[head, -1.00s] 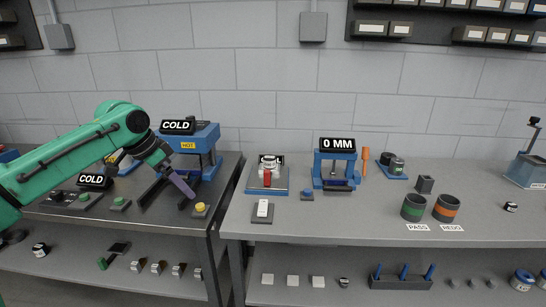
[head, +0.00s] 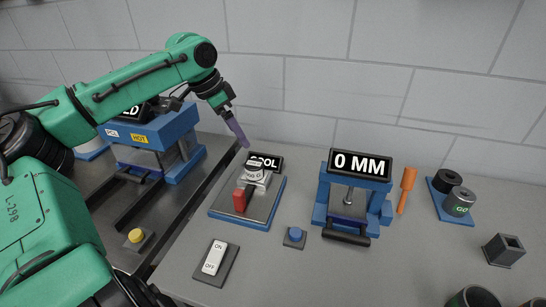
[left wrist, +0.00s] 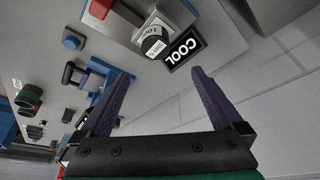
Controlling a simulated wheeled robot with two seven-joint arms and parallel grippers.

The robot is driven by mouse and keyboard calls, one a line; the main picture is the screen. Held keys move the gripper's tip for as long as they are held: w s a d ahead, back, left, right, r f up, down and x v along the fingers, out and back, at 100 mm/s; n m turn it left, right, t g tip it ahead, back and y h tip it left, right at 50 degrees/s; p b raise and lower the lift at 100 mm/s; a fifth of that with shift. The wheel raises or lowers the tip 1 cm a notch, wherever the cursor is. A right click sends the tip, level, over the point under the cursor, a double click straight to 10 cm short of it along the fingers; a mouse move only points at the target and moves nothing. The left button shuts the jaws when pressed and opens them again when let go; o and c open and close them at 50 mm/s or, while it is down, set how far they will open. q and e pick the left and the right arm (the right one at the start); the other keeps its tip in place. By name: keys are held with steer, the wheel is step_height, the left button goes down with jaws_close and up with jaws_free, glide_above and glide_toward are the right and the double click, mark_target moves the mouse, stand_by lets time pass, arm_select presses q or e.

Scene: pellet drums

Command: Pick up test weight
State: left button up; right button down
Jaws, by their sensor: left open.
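The test weight (head: 254,168), a small black and white cylinder, sits on a pale block on a blue-edged plate (head: 263,211) with a "COOL" sign behind it. My left gripper (head: 245,146) is in the air just above and behind the weight, near the sign, with purple fingers. In the left wrist view the weight (left wrist: 153,44) shows beyond the spread fingers, marked "1000 G", beside the sign (left wrist: 184,47). The left gripper (left wrist: 163,85) is open with nothing between its fingers. My right gripper is out of view.
A red handle (head: 239,199) stands on the plate just in front of the weight. A blue press (head: 352,205) with a "0 MM" display stands to the right. An ON/OFF switch (head: 214,258) and a blue button (head: 295,236) lie in front. A hot press (head: 158,140) is left.

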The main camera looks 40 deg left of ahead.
arm_select(q)
glide_above(254, 163)
steer(key=s+a, duration=0.1)
steer(key=s, duration=0.2)
steer(key=f, duration=0.6)
steer(key=shift+s+f+p, duration=0.1)
steer(key=shift+s+p, duration=0.1)
steer(key=shift+p, duration=0.1)
steer(key=x, duration=0.3)
steer(key=p+x, duration=0.1)
steer(key=x, duration=0.2)
steer(key=shift+w+f, duration=0.1)
steer(key=shift+w, duration=0.4)
steer(key=shift+w+d+f, duration=0.1)
steer(key=shift+w+f, duration=0.05)
steer(key=shift+f, duration=0.05)
steer(key=c, duration=1.6)
steer(key=shift+w+r, duration=0.1)
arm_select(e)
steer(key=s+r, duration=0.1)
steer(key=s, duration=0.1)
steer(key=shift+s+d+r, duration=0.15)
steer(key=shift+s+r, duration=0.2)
